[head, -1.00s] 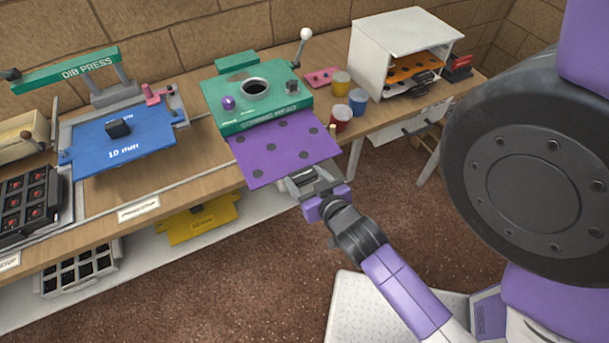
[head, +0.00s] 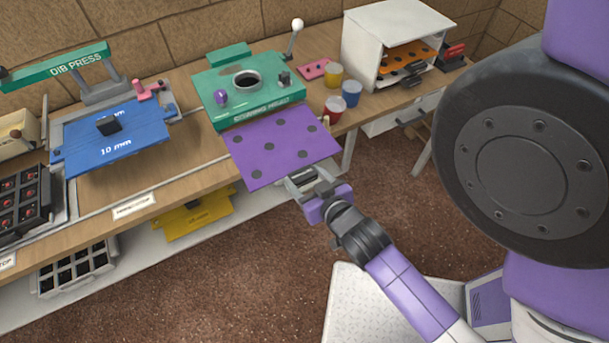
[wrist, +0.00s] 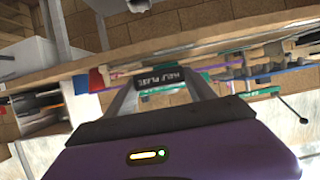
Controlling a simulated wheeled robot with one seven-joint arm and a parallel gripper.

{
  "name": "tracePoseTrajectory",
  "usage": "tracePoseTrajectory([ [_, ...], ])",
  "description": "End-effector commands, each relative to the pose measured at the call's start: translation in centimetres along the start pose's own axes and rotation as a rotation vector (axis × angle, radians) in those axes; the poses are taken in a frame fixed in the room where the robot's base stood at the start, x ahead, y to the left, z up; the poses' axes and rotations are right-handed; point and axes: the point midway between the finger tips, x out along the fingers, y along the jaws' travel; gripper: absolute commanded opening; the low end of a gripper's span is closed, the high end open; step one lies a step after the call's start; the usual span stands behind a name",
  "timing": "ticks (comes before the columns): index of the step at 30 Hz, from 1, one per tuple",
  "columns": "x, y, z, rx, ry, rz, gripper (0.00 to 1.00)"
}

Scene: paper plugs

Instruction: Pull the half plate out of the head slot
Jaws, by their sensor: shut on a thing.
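The half plate (head: 283,148) is a flat purple sheet with rows of dark dots. It extends from the front of the green gumming head (head: 240,92), over the bench's front edge. I cannot tell whether its back edge is still inside the slot. My gripper (head: 301,182) is shut on the tab at the plate's near edge. In the wrist view, the dark tab, lettered HALF PLATE (wrist: 160,78), sits between my two grey fingers. The slot's mouth is hidden beneath the head.
Yellow, red and blue pots (head: 351,93) stand right of the head, before a white cabinet (head: 395,40). A blue plate (head: 115,140) lies in the press at left. A yellow plate (head: 195,215) is on the lower shelf. Open floor (head: 270,290) lies in front.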

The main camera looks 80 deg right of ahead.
Motion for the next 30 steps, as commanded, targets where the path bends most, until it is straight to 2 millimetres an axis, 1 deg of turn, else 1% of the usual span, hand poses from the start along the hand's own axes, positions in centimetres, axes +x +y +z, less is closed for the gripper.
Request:
tracePoseTrajectory([
  [14, -0.3, 0.0, 0.0, 0.0, 0.003, -0.001, 0.12],
  [30, -2.8, 0.0, 1.1, 0.0, 0.001, 0.0, 0.12],
])
